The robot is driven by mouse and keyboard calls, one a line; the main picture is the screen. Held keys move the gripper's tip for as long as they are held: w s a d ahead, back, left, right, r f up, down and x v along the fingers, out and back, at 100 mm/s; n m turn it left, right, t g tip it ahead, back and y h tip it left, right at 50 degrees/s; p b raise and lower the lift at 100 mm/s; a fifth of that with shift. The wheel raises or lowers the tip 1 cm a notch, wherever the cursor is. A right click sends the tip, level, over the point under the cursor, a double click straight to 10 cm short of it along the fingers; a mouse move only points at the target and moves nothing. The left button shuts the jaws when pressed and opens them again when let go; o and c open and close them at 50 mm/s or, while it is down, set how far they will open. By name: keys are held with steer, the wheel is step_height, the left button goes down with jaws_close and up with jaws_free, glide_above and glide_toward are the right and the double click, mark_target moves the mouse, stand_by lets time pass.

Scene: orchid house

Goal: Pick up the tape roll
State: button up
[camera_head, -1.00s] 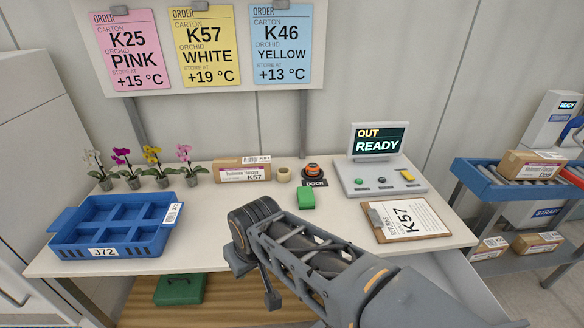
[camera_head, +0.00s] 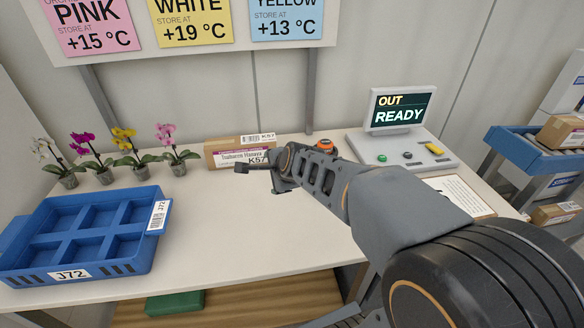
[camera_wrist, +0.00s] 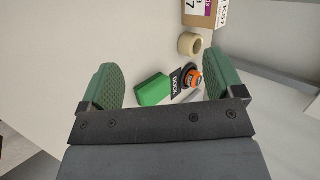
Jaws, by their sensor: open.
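The tape roll (camera_wrist: 189,44) is a small cream ring on the table in the wrist view. It stands close to the carton labelled K57 (camera_wrist: 201,12). In the head view my arm hides the roll. My gripper (camera_wrist: 162,82) is open and empty, with its two green pads wide apart. The roll lies beyond the fingertips, a little right of the middle between them, and nothing touches it. In the head view my gripper (camera_head: 258,178) is above the table, in front of the carton.
A blue tray (camera_head: 120,262) and several potted orchids (camera_head: 131,152) are on the left. A READY console (camera_head: 405,150) is on the right. The table's front middle is clear.

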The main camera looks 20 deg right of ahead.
steer(key=w+d+f+m+t+h+b, duration=0.1)
steer(key=w+d+f+m+b, duration=0.1)
steer(key=m, duration=0.5)
steer(key=w+d+f+m+t+h+b, duration=0.1)
steer(key=w+d+f+m+h+b, duration=0.1)
steer(key=m, duration=0.5)
steer(key=w+d+f+m+t+h+b, duration=0.1)
steer(key=w+d+f+m+h+b, duration=0.1)
steer(key=w+d+f+m+b, duration=0.2)
steer(key=shift+w+d+f+m, duration=0.15)
steer(key=shift+w+d+m, duration=0.1)
steer(key=shift+w+m, duration=0.3)
steer(key=shift+w+d+f+m, duration=0.25)
steer(key=shift+w+m, duration=0.2)
steer(key=shift+w, duration=0.2)
steer(key=shift+w+d+f+m, duration=0.1)
steer(key=shift+w+d+m, duration=0.15)
steer(key=shift+w+m, duration=0.3)
steer(key=shift+m+h, duration=0.25)
steer(key=shift+h, duration=0.05)
steer(key=x, duration=0.7)
steer(key=shift+w+d, duration=0.2)
steer(key=shift+w, duration=0.2)
steer(key=shift+x, duration=3.05)
steer(key=shift+d+r, duration=0.1)
steer(key=shift+c, duration=0.3)
steer(key=c, duration=0.7)
steer(key=shift+r, duration=0.1)
